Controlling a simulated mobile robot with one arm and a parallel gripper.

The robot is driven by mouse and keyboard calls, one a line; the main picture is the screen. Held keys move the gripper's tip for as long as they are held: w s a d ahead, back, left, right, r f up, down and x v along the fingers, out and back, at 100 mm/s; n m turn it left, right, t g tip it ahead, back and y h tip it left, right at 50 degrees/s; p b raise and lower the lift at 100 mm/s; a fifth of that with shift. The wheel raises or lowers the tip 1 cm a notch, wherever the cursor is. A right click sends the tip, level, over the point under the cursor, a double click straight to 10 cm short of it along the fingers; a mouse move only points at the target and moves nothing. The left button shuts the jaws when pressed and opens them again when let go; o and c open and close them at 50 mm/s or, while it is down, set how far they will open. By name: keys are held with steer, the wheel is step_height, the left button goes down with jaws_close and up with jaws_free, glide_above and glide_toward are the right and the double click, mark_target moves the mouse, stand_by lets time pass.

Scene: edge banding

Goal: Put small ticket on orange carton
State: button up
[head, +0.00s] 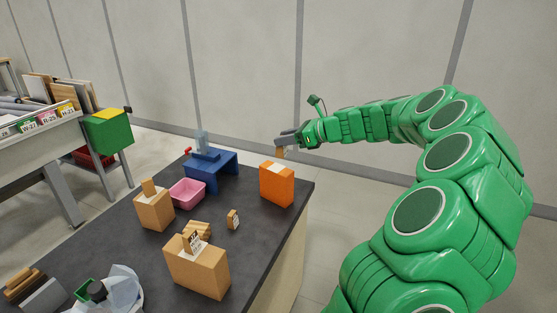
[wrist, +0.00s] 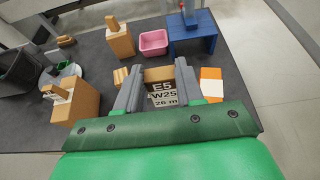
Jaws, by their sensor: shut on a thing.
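My gripper (head: 284,143) is shut on a small wooden ticket (head: 280,153), held in the air above the far end of the table. In the wrist view the ticket (wrist: 162,90) sits between the fingers, its brown edge outward and its white label reading E5, W25, 26 m. The orange carton (head: 277,187) stands upright at the table's right edge, with a white patch at its top. The ticket appears above it and apart from it. In the wrist view the carton (wrist: 211,88) is just right of the right finger, partly hidden.
A blue stand (head: 210,170) and pink bin (head: 187,193) are left of the orange carton. Brown cartons (head: 155,211) (head: 197,268), a small labelled block (head: 233,219) and a wood stack (head: 199,230) stand on the dark table. Bare tabletop lies in front of the orange carton.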

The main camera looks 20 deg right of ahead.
steer(key=w+d+f, duration=0.1)
steer(key=w+f, duration=0.2)
steer(key=w, duration=0.1)
steer(key=w+d+f, duration=0.1)
steer(key=w+f, duration=0.2)
steer(key=w, duration=0.1)
steer(key=w+d+f, duration=0.1)
steer(key=w+f, duration=0.2)
steer(key=w, duration=0.1)
steer(key=shift+w+f, duration=0.1)
steer(key=shift+f, duration=1.7)
steer(key=o, duration=1)
steer(key=shift+f, duration=0.1)
